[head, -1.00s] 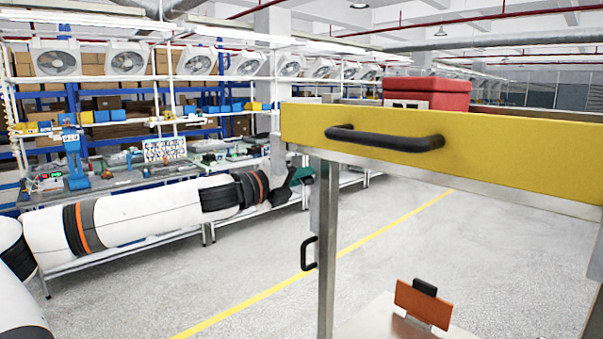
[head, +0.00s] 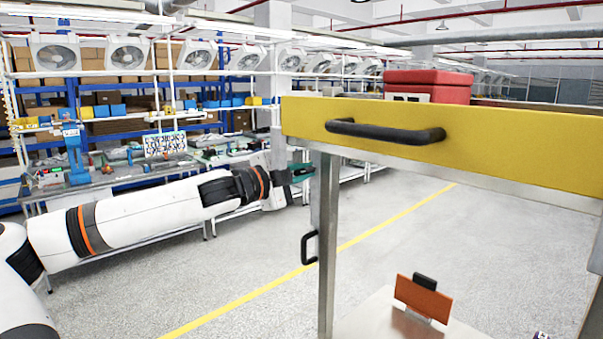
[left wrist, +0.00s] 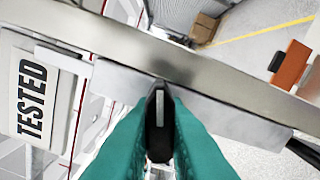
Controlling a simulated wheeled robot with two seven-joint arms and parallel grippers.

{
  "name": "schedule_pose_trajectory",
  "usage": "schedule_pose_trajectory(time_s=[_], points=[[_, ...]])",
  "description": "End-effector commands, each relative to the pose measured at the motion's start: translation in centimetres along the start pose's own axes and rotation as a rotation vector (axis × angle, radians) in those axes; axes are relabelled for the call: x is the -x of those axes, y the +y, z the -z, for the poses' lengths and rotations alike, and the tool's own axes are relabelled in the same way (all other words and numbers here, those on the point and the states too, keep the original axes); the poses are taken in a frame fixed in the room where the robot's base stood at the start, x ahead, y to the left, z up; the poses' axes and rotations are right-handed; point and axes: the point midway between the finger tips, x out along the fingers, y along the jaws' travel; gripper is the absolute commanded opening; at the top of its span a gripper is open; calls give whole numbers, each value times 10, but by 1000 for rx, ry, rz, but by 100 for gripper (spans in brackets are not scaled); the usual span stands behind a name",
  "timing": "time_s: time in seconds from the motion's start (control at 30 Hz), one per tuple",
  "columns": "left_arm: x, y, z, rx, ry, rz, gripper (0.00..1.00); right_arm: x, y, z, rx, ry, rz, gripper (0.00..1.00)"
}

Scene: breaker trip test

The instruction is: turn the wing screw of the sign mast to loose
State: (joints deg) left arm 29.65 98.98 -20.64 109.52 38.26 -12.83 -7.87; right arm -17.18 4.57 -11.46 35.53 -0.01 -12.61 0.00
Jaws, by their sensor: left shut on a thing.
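My left gripper (head: 300,172) reaches from the left to the steel post under the yellow panel. In the left wrist view its teal fingers (left wrist: 160,122) are shut on a dark wing screw (left wrist: 159,135), gripped upright between them. The screw sits against a grey metal bar, beside the wide steel post (left wrist: 120,48). I cannot tell how far the screw is turned. A white sign reading "TESTED" (left wrist: 32,97) shows at the left of the wrist view. The sign and screw are hidden in the head view. My right gripper is not in view.
A yellow panel (head: 500,140) with a black handle (head: 385,132) spans the right. The steel post (head: 326,250) carries a smaller handle (head: 309,248). An orange plate (head: 422,298) stands on the lower shelf. Open floor lies left of the post; workbenches stand behind.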

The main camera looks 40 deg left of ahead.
Motion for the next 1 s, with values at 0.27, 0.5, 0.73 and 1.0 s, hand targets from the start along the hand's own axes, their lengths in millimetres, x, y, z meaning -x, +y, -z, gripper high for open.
schedule_pose_trajectory(time_s=[0.27,0.5,0.73,1.0], points=[[0,-3,0,264,0,0,0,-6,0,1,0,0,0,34],[0,-4,0,492,0,1,0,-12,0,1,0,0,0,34],[0,-6,0,711,0,1,0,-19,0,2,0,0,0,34],[0,-7,-1,950,0,1,0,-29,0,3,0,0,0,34]])
